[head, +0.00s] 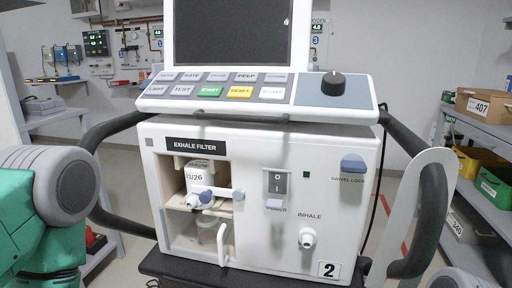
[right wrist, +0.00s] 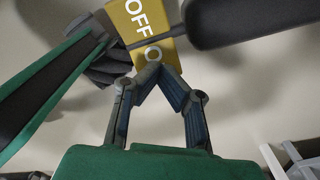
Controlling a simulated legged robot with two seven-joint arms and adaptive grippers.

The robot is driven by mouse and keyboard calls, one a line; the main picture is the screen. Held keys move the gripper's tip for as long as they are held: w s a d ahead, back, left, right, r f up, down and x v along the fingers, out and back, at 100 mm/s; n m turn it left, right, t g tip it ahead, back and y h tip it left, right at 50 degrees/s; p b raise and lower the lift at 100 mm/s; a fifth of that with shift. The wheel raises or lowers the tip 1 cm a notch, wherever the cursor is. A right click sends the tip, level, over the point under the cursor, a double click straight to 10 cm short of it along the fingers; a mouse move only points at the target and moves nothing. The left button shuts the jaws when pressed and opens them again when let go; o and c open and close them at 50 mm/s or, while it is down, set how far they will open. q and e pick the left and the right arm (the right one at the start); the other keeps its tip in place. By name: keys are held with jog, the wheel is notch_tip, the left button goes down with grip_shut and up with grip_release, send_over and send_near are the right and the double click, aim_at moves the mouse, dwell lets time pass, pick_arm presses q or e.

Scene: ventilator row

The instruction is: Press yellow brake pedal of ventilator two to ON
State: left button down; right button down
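Ventilator two (head: 275,200) stands in the middle of the head view, with a "2" label (head: 328,269) at its lower right. The yellow brake pedal (right wrist: 140,22) shows in the right wrist view, marked "OFF". A second word starting with "O" is partly hidden by my fingertips. My right gripper (right wrist: 156,68) has its fingertips together at the pedal's near end, overlapping it in the picture. I cannot tell whether they touch it. The pedal is out of sight in the head view. My left arm is at the left edge of the head view; its gripper is out of view.
Dark bars (right wrist: 245,22) and a dark ribbed part (right wrist: 108,68) flank the pedal. A dark handle rail (head: 112,215) curves along the ventilator's left side. A shelf with a box labelled 407 (head: 482,104) and yellow and green bins stands at right. A red line marks the floor.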

jog(key=shift+a+f, duration=0.1)
jog(key=shift+f, duration=0.4)
notch_tip(320, 180, up, 7)
jog(key=p, duration=0.6)
jog(key=shift+r, duration=0.1)
dwell(1.1)
